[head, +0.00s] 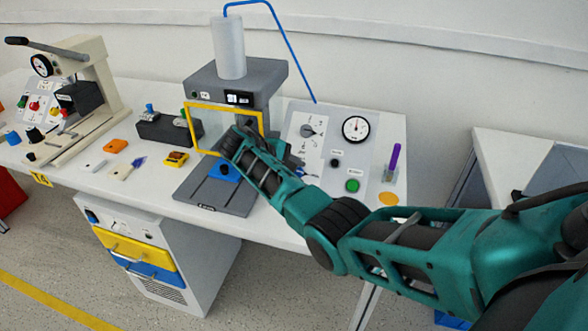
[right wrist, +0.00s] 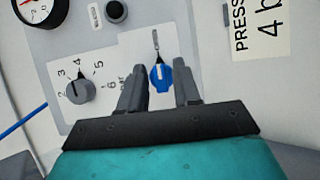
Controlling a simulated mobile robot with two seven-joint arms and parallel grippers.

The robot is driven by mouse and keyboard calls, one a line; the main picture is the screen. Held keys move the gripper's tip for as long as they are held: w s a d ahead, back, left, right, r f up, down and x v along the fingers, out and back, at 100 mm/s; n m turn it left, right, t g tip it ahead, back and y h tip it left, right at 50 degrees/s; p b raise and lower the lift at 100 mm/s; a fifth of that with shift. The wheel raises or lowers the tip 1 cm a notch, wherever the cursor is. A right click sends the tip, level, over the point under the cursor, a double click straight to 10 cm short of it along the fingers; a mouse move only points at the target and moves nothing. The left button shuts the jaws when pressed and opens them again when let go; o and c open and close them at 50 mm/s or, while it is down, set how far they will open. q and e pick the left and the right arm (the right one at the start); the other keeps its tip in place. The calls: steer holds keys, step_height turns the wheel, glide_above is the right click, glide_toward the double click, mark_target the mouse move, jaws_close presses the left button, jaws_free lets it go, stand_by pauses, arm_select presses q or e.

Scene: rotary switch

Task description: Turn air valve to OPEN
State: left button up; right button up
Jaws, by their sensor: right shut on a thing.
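The air valve is a blue knob (right wrist: 161,77) with a dark pointer on a white label of the control panel. In the right wrist view it sits between the two dark fingers of my right gripper (right wrist: 160,72), which is shut on it. The knob's pointer is towards the top of that view, near a small grey mark; I cannot read an OPEN label there. In the head view my right arm reaches across to the control panel (head: 377,155) and hides much of the valve area. My left gripper is not in view.
A numbered dial (right wrist: 79,89) and a black knob (right wrist: 116,11) are close to the fingers. A pressure gauge (head: 355,128) and green button (head: 352,186) are on the panel. A grey press (head: 235,88) with a yellow-framed guard stands left of it. A purple pen stands at right.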

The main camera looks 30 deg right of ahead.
steer(key=o, duration=0.7)
steer(key=p+v, duration=0.1)
steer(key=v, duration=1.2)
steer(key=shift+f, duration=0.1)
